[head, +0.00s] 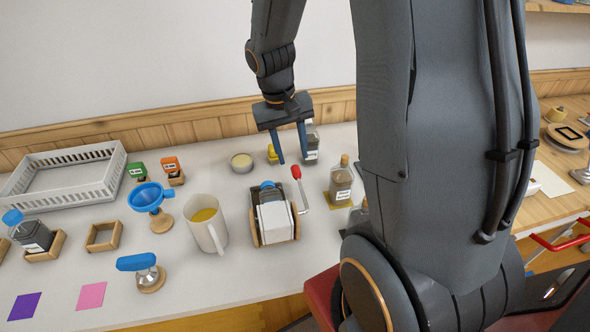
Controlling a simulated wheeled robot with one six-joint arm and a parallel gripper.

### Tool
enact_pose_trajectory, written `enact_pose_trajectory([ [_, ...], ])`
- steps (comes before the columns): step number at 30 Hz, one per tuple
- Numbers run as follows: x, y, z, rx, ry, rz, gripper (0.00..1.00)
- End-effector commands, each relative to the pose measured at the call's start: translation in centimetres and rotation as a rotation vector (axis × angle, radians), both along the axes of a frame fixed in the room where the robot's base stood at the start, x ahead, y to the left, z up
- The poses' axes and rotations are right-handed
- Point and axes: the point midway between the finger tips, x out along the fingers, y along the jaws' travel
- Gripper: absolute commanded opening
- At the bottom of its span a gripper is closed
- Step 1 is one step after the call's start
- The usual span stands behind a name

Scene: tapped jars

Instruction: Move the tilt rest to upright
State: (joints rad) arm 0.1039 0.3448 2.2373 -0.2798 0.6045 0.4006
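What looks like the tilt rest (275,223) stands on the white table near the middle of the head view. It has wooden sides, a white front and a bent lever on its right with a red knob (296,172). A dark jar with a blue cap (267,185) sits in it, seeming to lean back; the exact tilt is hard to tell. My gripper (293,161) points down behind and above the rest. Its two blue fingers are apart with nothing visible between them. It appears clear of the knob, though the depth is uncertain.
A white mug (207,228) stands close to the rest's left. A corked bottle (341,180) stands to its right, and a dark jar (311,142) behind. My arm hides the table's right part.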

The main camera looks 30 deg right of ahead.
Motion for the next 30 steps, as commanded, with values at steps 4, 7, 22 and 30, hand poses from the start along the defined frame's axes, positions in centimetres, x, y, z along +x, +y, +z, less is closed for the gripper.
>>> enact_pose_trajectory([
  [4, -0.3, -0.3, -2.2, 0.001, 0.005, -0.001, 0.39],
  [7, -0.4, -0.5, -3.6, 0.001, 0.005, 0.0, 0.39],
  [22, -0.3, -0.9, -6.3, 0.002, -0.001, 0.001, 0.39],
  [30, -0.3, -0.9, -6.3, 0.002, 0.0, 0.001, 0.15],
])
